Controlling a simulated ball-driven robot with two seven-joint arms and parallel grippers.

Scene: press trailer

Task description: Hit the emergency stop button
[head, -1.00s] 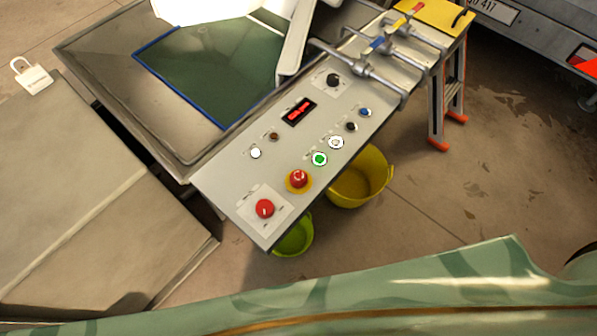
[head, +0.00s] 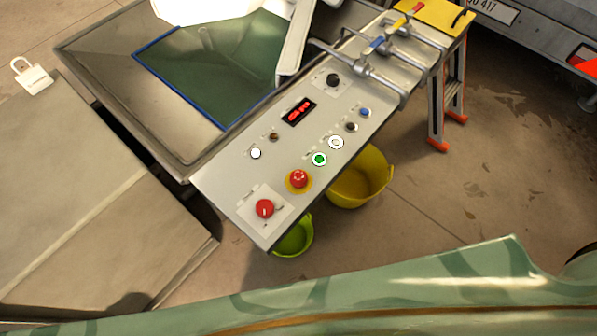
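The emergency stop button (head: 298,179) is a red mushroom head on a yellow ring. It sits near the front end of the slanted grey control panel (head: 222,187). A red rotary knob (head: 264,208) on a pale square plate is just below and left of it. A green button (head: 319,159) and a white button (head: 336,142) lie up and right of it. Nothing covers or touches the stop button. Neither of my grippers can be made out in the head view.
A red-lit display (head: 298,111), valves with coloured handles (head: 372,73) and small buttons share the panel. A yellow bucket (head: 345,190) and green bucket (head: 296,238) stand beneath. A brown box (head: 90,190) is at left; a green patterned surface (head: 400,290) crosses the bottom.

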